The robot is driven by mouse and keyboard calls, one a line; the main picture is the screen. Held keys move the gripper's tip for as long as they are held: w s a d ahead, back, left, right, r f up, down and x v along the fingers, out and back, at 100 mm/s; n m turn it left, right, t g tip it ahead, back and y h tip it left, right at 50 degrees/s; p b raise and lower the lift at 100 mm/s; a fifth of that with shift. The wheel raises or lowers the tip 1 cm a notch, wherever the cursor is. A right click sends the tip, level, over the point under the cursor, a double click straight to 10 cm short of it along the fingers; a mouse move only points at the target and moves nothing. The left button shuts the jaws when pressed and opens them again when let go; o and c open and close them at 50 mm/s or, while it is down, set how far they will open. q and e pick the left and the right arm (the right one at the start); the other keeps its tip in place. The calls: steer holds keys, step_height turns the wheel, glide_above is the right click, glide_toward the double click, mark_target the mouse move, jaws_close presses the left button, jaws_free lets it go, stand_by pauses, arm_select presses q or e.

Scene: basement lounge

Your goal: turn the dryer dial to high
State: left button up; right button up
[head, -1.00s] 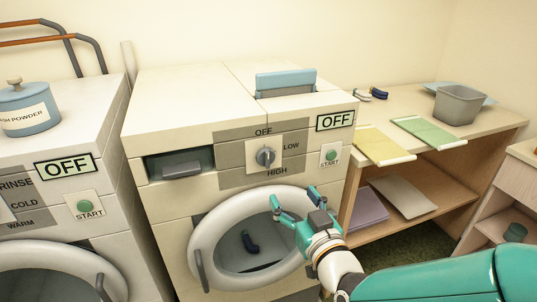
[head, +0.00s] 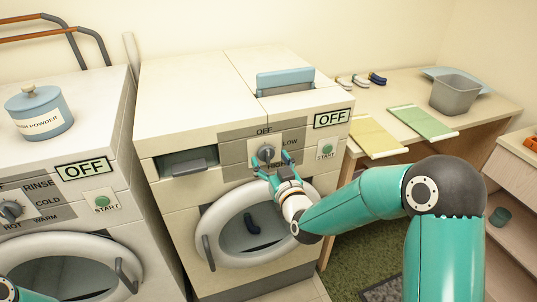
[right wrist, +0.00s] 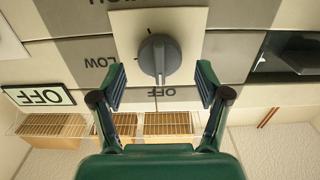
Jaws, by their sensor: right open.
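The dryer dial (head: 266,152) is a round grey knob on a pale square plate, with OFF above it, LOW to its right and HIGH below. In the right wrist view, where the labels are upside down, the dial (right wrist: 159,58) has its grip bar in line with OFF. The dryer display (head: 332,118) reads OFF. My right gripper (head: 273,164) is open just in front of the dial. Its fingers (right wrist: 160,84) stand either side of the dial's lower part, apart from it. A teal piece of my left gripper (head: 20,291) shows at the bottom left corner, mostly cut off.
The dryer door (head: 207,222) is below the dial, with a dark blue item (head: 251,223) seen through it. A start button (head: 326,151) is right of the dial. The washer (head: 100,150) stands left.

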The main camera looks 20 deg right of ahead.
steer(key=shift+w, duration=0.55)
